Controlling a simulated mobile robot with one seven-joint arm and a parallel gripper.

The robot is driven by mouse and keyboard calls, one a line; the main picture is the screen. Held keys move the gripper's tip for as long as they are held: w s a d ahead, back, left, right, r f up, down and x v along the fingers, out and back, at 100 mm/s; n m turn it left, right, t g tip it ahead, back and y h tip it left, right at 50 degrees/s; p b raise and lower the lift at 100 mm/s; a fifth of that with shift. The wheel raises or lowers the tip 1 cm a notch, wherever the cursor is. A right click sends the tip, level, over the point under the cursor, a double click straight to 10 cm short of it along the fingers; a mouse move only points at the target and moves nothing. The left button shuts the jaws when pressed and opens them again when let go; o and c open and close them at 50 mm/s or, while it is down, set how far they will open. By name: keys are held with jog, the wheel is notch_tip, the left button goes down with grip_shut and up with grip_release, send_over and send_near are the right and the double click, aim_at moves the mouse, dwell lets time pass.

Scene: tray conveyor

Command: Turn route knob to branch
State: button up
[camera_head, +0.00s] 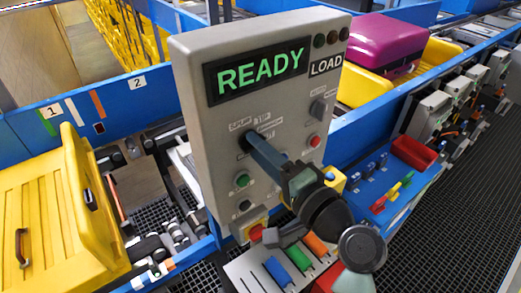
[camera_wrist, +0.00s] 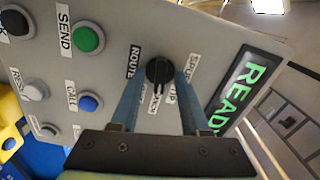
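The grey control panel (camera_head: 190,70) shows READY and LOAD on its displays. The black route knob (camera_wrist: 158,70) is on its face, next to a ROUTE label, in the wrist view. Small position labels ring it, partly hidden by my fingers; its pointer direction is unclear. My gripper (camera_wrist: 160,82) reaches to the panel, with one blue finger on each side of the knob. The fingers stand apart around it, and I see no clear grip. In the head view my gripper (camera_head: 248,140) hides most of the knob.
A green SEND button (camera_wrist: 88,37) and a blue CALL button (camera_wrist: 90,102) sit near the knob. A red bin (camera_head: 413,152) is at right.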

jog(key=b+v, duration=0.5)
jog(key=v, duration=0.8)
dwell(0.4)
